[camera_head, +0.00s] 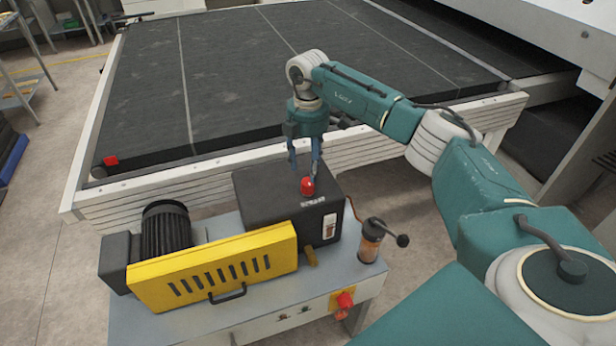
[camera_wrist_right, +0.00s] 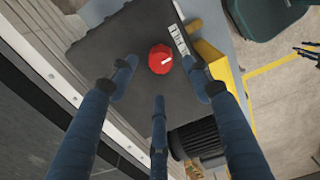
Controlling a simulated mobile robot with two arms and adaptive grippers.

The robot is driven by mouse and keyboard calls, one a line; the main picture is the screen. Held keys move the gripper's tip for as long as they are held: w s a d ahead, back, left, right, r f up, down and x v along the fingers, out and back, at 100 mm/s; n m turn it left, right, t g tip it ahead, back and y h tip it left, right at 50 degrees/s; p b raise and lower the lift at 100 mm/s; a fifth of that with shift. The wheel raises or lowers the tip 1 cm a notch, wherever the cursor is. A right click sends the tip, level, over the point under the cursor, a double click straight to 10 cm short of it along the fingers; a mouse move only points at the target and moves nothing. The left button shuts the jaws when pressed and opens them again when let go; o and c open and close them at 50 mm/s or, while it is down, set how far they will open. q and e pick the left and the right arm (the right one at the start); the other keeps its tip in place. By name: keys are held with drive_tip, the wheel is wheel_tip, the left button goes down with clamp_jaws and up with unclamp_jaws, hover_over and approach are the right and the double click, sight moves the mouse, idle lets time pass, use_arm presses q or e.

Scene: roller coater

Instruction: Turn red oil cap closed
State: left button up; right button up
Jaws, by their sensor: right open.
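The red oil cap (camera_head: 308,186) sits on top of the dark grey box (camera_head: 265,205) of the machine unit. In the right wrist view the cap (camera_wrist_right: 160,59) is a round red knob with a white mark on its top. My right gripper (camera_head: 306,165) points down over the cap, its fingers spread open. In the right wrist view its blue fingers (camera_wrist_right: 159,76) stand apart on different sides of the cap, with visible gaps and nothing held. I cannot tell the exact height of the fingertips above the box. My left gripper does not show in the head view.
A yellow guard (camera_head: 215,268) and a black motor (camera_head: 166,230) stand left of the box. A red switch (camera_head: 345,300) is on the front. The conveyor (camera_head: 250,75) lies behind.

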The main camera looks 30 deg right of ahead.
sight(308, 181)
drive_tip(key=shift+r, duration=2.65)
